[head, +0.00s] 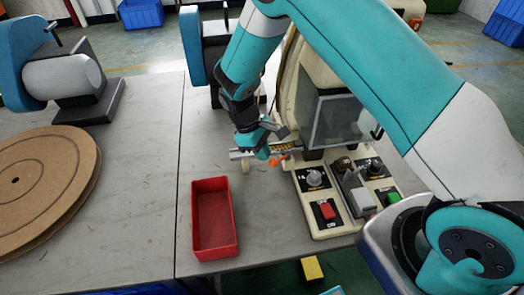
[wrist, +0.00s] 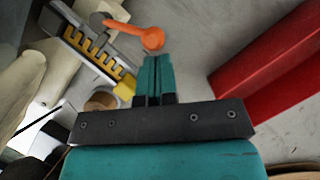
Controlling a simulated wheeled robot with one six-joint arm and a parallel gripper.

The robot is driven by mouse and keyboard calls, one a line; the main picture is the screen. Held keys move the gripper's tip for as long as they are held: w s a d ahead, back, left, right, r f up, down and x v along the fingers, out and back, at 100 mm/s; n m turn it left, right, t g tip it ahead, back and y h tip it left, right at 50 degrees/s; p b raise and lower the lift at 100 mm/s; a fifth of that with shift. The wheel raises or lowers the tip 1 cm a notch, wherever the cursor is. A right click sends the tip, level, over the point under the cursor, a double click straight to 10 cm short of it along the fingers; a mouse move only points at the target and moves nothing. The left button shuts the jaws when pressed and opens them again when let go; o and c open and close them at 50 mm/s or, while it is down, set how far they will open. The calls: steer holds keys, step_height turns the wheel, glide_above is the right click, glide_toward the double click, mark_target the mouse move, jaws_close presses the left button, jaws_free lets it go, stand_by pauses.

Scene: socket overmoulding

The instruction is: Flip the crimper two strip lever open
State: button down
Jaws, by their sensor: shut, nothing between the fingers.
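The strip lever is orange with a round knob (wrist: 152,39). In the wrist view it stretches left from the knob to a grey pivot beside the yellow toothed strip (wrist: 92,58). In the head view the lever (head: 277,160) shows small at the left side of the cream crimper (head: 318,85). My gripper (wrist: 154,58) is shut and empty. Its fingertips are just below the knob in the wrist view, touching or very near it; I cannot tell which. In the head view my gripper (head: 262,152) is beside the strip guide, and its tips are partly hidden.
A red bin (head: 214,250) stands on the table left of the crimper; its wall shows in the wrist view (wrist: 270,75). The control panel (head: 345,200) with knobs and buttons is at the right. A brown reel (head: 40,180) lies at the far left.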

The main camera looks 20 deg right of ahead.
steer(key=shift+s+n, duration=0.6)
steer(key=shift+n, duration=0.2)
steer(key=s+n+t, duration=0.1)
steer(key=n, duration=0.1)
steer(key=s+d+n+t+h+p, duration=0.1)
steer(key=s+n, duration=0.1)
steer(key=n, duration=0.1)
steer(key=s+d+n+t+p, duration=0.1)
steer(key=n, duration=0.1)
steer(key=shift+s+d, duration=0.25)
steer(key=shift+s, duration=0.15)
steer(key=shift+w, duration=0.85)
